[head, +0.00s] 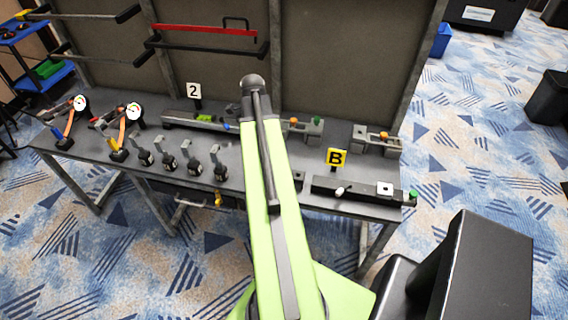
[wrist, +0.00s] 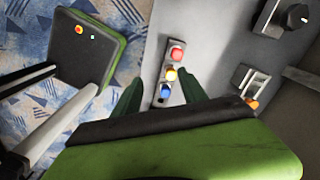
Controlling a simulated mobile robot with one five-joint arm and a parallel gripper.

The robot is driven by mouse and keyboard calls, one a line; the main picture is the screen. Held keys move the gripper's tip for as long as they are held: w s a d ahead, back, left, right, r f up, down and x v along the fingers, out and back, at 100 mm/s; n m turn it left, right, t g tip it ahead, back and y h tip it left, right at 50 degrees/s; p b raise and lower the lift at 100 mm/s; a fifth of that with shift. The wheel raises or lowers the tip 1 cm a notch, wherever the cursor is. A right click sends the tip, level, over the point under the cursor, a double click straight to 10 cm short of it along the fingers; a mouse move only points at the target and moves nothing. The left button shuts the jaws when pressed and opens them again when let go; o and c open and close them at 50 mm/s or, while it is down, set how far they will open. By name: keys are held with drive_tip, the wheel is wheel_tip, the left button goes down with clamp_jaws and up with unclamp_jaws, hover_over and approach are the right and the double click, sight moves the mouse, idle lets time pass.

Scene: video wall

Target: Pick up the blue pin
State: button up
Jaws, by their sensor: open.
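In the wrist view a small grey holder (wrist: 158,101) on the bench carries a red pin (wrist: 177,54), a yellow pin (wrist: 171,74) and a blue pin (wrist: 165,91) in a row. The blue pin is the one closest to my gripper. My gripper (wrist: 163,88) is open and empty, with one green finger on each side of the blue pin in the picture. I cannot tell how far above the pin the fingertips are. In the head view my arm hides this holder and the gripper.
The grey bench (head: 290,160) carries fixtures, including one beside the yellow B sign (head: 336,157). Several dark clamps stand at its front left, near gauges (head: 79,103). A rack with a red bar (head: 205,29) rises behind. A dark knob (wrist: 297,17) sits at upper right in the wrist view.

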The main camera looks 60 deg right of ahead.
drive_tip(key=s+d+r+m+p, duration=0.1)
drive_tip(key=s+d+r+m, duration=0.2)
drive_tip(key=s+d+m, duration=0.35)
drive_tip(key=shift+n, duration=0.55)
drive_tip(key=f+b, duration=1.2)
drive_tip(key=f, duration=0.1)
drive_tip(key=shift+s, duration=0.3)
drive_tip(key=f+b, duration=0.1)
drive_tip(key=b, duration=0.1)
drive_tip(key=f+b, duration=0.1)
drive_tip(key=f, duration=0.1)
drive_tip(key=f+b, duration=0.2)
drive_tip(key=shift+s+f+b, duration=0.15)
drive_tip(key=shift+s+b, duration=0.2)
clamp_jaws()
